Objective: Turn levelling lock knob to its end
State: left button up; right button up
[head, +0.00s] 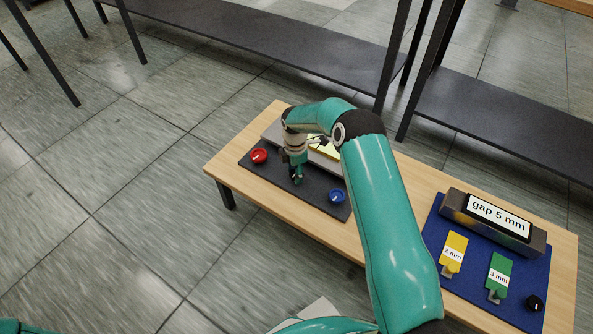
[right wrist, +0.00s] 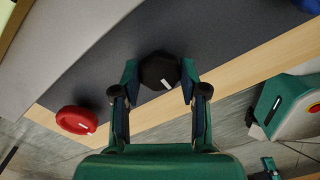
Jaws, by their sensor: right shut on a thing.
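My right gripper (head: 298,178) reaches down over the dark grey panel (head: 325,198) on the wooden table. In the right wrist view its two fingers (right wrist: 158,92) are closed on the sides of a round black knob (right wrist: 158,68). A short white mark (right wrist: 166,84) shows on the knob, near its edge.
A red knob (head: 259,156) and a blue knob (head: 337,196) stand on either side of the gripper. On the blue mat (head: 433,228) are a "gap 5 mm" block (head: 497,217), yellow (head: 454,246) and green (head: 501,268) tags, and another black knob (head: 535,303).

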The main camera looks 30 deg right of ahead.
jog(key=o, duration=1)
jog(key=shift+w+r, duration=0.25)
jog(key=shift+w, duration=0.1)
jog(key=shift+o, duration=0.7)
jog(key=shift+s+f, duration=0.1)
jog(key=shift+f, duration=0.05)
notch_tip(320, 180, up, 12)
